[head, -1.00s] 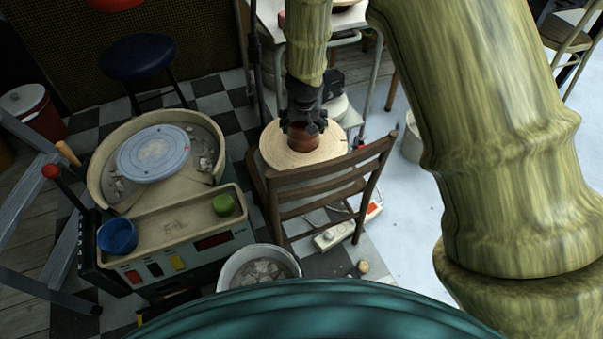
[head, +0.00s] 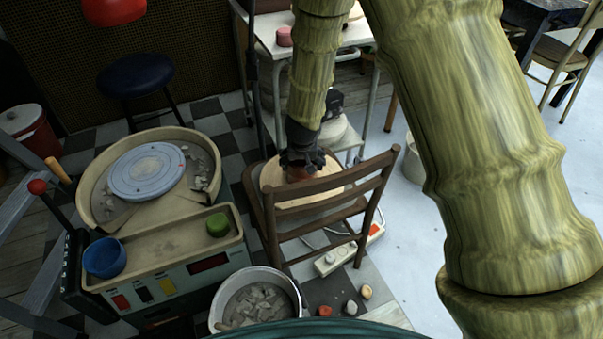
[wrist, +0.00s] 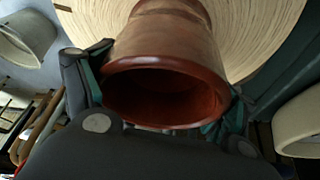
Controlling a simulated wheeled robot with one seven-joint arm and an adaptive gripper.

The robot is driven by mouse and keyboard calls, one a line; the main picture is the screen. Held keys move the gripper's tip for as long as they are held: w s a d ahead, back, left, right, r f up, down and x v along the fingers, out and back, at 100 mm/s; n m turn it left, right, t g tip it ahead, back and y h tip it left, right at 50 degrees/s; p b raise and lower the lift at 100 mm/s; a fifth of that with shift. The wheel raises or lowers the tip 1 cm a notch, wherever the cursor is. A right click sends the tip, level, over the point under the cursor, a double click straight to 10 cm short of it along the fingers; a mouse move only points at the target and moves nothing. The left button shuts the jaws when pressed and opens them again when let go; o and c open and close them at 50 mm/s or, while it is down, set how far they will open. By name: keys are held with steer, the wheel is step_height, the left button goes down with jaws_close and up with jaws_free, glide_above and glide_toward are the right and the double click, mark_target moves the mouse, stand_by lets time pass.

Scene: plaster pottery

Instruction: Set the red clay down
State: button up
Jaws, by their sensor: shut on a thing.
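The red clay is a reddish-brown hollow piece (head: 299,173) with a round open mouth. My gripper (head: 300,165) is shut on it, with fingers on both sides. In the wrist view the clay (wrist: 165,90) fills the middle, its dark opening facing the camera. Below it is a round pale wooden board (head: 272,178) on the seat of a brown chair; the board also shows behind the clay in the wrist view (wrist: 255,35). I cannot tell whether the clay touches the board, as its base is hidden.
The chair back (head: 335,188) stands on the near side of the board. A pottery wheel (head: 147,172) with a blue bowl (head: 104,257) and a green cup (head: 218,224) is at left. A bucket of scraps (head: 287,290) stands in front. A white table (head: 350,38) is behind.

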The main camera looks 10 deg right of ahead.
mark_target(302, 169)
steer(key=shift+f+b, duration=0.75)
steer(key=shift+f, duration=1)
steer(key=shift+f, duration=0.15)
steer(key=o, duration=1.9)
steer(key=shift+c, duration=0.2)
steer(key=p+v, duration=0.4)
steer(key=v, duration=0.8)
steer(key=shift+a, duration=0.1)
